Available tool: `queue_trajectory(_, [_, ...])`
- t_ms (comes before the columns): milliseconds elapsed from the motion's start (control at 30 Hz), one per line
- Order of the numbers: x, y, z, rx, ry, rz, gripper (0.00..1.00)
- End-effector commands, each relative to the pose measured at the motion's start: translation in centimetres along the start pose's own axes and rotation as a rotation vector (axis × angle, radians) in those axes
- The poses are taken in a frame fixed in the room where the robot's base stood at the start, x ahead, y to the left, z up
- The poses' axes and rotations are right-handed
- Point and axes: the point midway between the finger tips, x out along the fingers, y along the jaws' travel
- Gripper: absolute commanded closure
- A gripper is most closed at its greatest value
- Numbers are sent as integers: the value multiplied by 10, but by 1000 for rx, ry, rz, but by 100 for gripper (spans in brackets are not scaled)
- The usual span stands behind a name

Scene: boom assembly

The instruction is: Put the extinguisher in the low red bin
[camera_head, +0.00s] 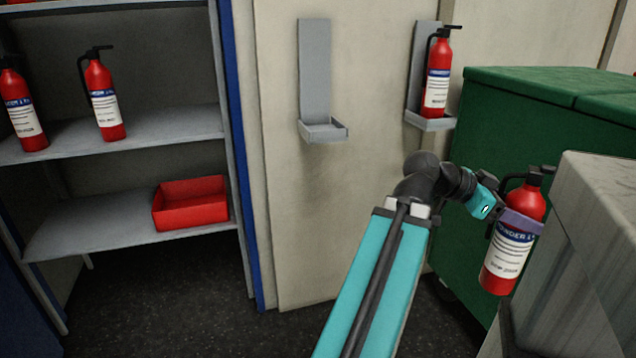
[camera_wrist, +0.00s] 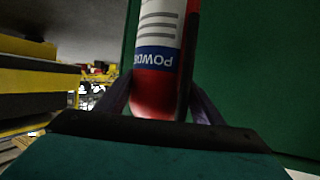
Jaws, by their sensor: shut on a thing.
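A red extinguisher (camera_head: 513,238) with a white and blue label and a black top is held upright by my gripper (camera_head: 520,220) at the right of the head view. In the wrist view my gripper (camera_wrist: 155,108) has a finger on each side of the extinguisher (camera_wrist: 157,60), whose label appears upside down. The low red bin (camera_head: 190,212) sits on the lower shelf at the left, far from my gripper. It is open-topped, and the part of its inside that shows looks empty.
Two other extinguishers (camera_head: 103,98) (camera_head: 22,112) stand on the shelf above the bin. Another extinguisher (camera_head: 438,80) sits in a wall bracket, beside an empty wall bracket (camera_head: 316,75). A green container (camera_head: 520,115) and a grey block (camera_head: 590,240) flank the held extinguisher. The dark floor (camera_head: 160,300) before the shelves is clear.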

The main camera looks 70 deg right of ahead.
Motion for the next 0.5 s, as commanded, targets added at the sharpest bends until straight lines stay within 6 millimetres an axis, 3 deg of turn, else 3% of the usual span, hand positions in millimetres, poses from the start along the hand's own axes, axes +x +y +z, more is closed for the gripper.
queue_trajectory(500, [56,59,22,46,9,107,100])
